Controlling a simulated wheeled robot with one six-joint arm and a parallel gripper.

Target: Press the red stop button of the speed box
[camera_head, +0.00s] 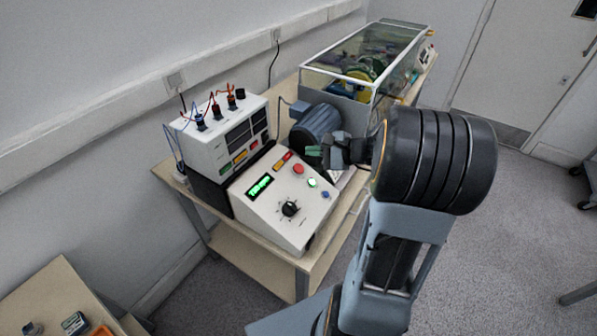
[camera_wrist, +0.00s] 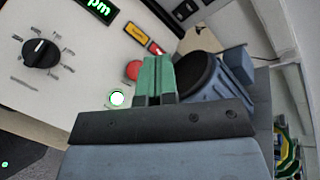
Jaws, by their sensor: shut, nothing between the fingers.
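The speed box (camera_head: 262,212) is a white sloped console on the table, with a green lit display (camera_head: 259,186) and a black knob (camera_head: 290,208). Its red stop button (camera_head: 298,169) is a round cap on the upper right of the panel. In the wrist view the red stop button (camera_wrist: 134,70) shows just left of the fingertips, partly hidden by them. A lit green button (camera_head: 312,182) sits below it. My gripper (camera_head: 314,150) is shut and empty, with green fingertips (camera_wrist: 159,75). It is to the right of the red button; whether it touches the panel I cannot tell.
A grey motor (camera_head: 316,124) stands close behind my gripper. A white instrument (camera_head: 222,140) with cables is at the left, and a glass-walled case (camera_head: 345,75) at the back. A blue button (camera_head: 325,194) is near the panel's right edge.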

